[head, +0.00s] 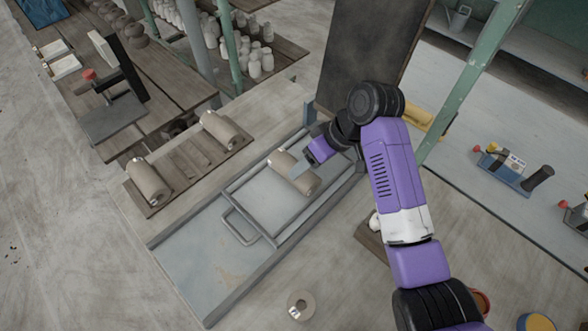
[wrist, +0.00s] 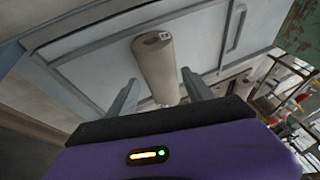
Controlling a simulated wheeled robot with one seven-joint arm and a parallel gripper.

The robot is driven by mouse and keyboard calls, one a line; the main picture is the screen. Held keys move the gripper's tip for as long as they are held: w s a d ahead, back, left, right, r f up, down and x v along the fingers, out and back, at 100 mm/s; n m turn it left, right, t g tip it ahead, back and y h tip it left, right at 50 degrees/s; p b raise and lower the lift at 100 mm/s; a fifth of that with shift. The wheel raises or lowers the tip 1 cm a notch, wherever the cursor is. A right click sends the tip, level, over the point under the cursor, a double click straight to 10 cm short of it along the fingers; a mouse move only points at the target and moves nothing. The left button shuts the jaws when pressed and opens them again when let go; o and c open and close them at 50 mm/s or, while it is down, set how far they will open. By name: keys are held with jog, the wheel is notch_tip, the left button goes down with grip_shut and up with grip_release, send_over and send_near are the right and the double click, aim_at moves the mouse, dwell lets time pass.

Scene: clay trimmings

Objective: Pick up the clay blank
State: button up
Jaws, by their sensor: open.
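A grey-brown clay cylinder, the clay blank (head: 281,160), lies on its side on a pale grey panel with a metal frame (head: 255,205). In the wrist view my gripper (wrist: 160,88) is open, with one finger on each side of the blank's lower end. A gap shows beside each finger; contact is not visible.
Two similar cylinders (head: 148,182) (head: 221,130) lie on a wooden board to the left. A ring-shaped roll (head: 300,305) sits on the near bench. A dark upright panel (head: 370,50) and green posts (head: 475,75) stand close to my arm. A metal loop handle (head: 240,226) rises from the frame.

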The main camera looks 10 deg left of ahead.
jog(key=shift+a+p+x, duration=0.25)
jog(key=shift+p+x, duration=0.2)
jog(key=shift+x, duration=1.8)
jog(key=shift+w+r, duration=0.2)
jog(key=shift+w, duration=0.05)
grip_shut()
